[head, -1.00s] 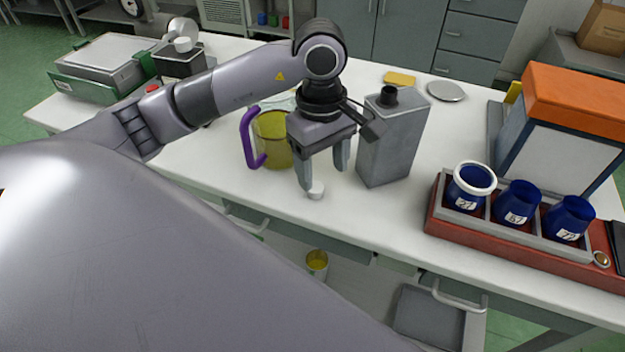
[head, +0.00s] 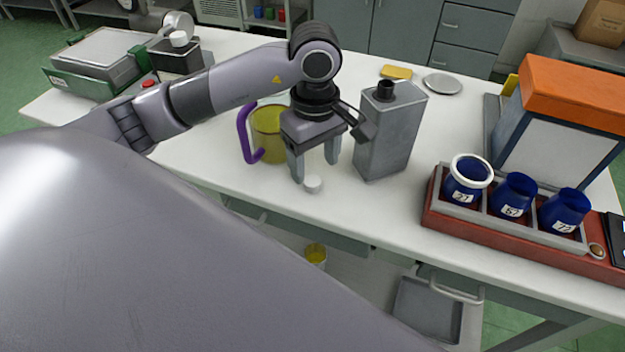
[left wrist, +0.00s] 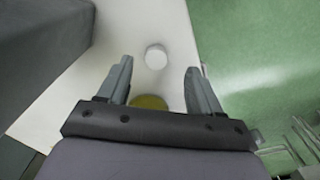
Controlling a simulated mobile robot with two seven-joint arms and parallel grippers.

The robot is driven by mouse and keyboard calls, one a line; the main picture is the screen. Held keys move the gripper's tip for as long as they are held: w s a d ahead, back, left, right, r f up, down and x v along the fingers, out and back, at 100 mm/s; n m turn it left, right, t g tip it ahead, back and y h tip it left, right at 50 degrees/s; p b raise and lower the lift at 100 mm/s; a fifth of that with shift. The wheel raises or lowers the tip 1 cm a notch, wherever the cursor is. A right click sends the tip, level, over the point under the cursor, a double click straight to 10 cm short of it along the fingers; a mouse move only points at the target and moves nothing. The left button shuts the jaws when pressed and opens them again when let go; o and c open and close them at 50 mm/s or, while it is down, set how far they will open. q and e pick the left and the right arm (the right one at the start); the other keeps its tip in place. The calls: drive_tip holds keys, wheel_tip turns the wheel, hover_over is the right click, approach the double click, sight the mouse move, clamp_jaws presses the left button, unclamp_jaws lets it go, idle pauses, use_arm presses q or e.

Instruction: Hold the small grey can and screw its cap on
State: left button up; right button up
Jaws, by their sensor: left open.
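The grey can (head: 386,138) stands upright on the white bench, with a dark open neck on top. A small round white cap (head: 313,185) lies on the bench, left of the can and near the front edge. My left gripper (head: 315,171) is open and points down above and just behind the cap; nothing is between its fingers. In the left wrist view the cap (left wrist: 156,57) shows just beyond the open fingertips (left wrist: 160,66), and a dark grey face of the can (left wrist: 38,45) fills the upper left. My right gripper is not in view.
A purple-handled jug (head: 268,135) with yellow-green contents stands close behind the left gripper. A red rack (head: 510,245) with blue jars is at the right. A dark can with a white cap (head: 178,58) stands at the far left. The bench's front middle is clear.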

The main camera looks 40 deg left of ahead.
sight(313, 181)
use_arm(q)
drive_tip(key=shift+w+a+f+p, duration=0.1)
drive_tip(key=shift+f+p, duration=0.05)
drive_tip(key=shift+f, duration=0.75)
drive_tip(key=shift+w+a+f+p, duration=0.1)
drive_tip(key=shift+w+f+p, duration=0.1)
drive_tip(key=shift+f, duration=0.65)
drive_tip(key=shift+w+a+f+p, duration=0.1)
drive_tip(key=shift+f+p, duration=0.05)
drive_tip(key=shift+f, duration=0.75)
drive_tip(key=shift+s, duration=0.1)
drive_tip(key=shift+c, duration=0.4)
drive_tip(key=c, duration=1)
